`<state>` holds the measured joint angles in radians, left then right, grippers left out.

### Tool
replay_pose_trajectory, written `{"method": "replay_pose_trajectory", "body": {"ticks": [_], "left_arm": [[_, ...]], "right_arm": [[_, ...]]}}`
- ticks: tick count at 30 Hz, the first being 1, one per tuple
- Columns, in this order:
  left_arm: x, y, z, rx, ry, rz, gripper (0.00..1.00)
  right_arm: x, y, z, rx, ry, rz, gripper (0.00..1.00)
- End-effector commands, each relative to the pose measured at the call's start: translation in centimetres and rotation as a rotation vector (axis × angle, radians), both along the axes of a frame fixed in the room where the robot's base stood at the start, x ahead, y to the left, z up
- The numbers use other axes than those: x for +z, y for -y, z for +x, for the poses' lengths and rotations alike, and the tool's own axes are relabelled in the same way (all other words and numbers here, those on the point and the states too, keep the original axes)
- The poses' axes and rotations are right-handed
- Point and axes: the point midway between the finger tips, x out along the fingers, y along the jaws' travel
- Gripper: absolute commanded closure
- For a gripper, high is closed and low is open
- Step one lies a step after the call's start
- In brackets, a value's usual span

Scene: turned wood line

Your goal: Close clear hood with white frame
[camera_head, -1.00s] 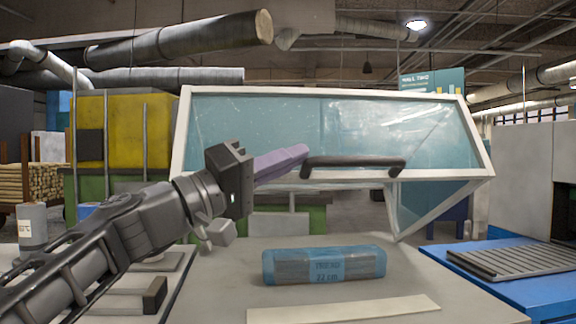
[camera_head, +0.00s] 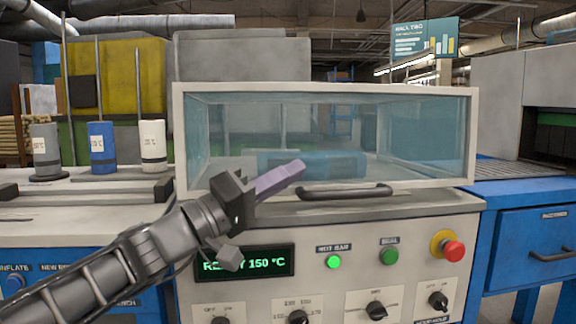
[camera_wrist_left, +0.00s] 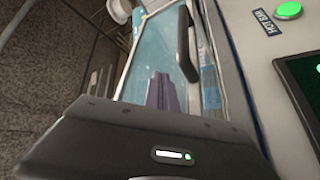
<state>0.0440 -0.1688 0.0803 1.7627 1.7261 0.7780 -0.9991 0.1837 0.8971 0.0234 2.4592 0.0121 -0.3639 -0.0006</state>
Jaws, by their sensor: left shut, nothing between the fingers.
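The clear hood with a white frame (camera_head: 325,89) is down over the machine top in the head view, its lower edge at the deck. Its dark handle (camera_head: 346,192) runs along the lower front edge and also shows in the left wrist view (camera_wrist_left: 187,45). A blue wrapped block (camera_head: 312,163) lies behind the clear panel. My left gripper (camera_head: 292,175) is shut and empty, its purple fingers in front of the hood's lower front, just left of the handle. I cannot tell whether they touch the frame. My right gripper is not in view.
Below the hood, the machine's front panel has a display reading 150 °C (camera_head: 243,263), green buttons (camera_head: 334,262), a red stop knob (camera_head: 453,251) and several dials. Several canisters (camera_head: 101,147) stand at left. A blue bench (camera_head: 540,230) adjoins at right.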

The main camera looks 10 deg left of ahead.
Motion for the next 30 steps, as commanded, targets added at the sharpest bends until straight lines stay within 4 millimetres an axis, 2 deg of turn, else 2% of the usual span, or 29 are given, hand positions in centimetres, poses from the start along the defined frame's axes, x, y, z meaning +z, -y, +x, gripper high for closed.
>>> {"method": "replay_pose_trajectory", "body": {"ticks": [11,24,30], "left_arm": [[-0.1,-0.3,-0.3,0.001,0.000,0.000,1.00],[-2.0,-4.3,-4.6,0.002,0.000,0.001,1.00],[-2.5,-5.1,-5.4,-0.001,0.000,-0.001,1.00]], "right_arm": [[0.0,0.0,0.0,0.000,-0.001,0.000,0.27],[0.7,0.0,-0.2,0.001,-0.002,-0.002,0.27],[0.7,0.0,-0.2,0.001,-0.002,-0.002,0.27]]}}
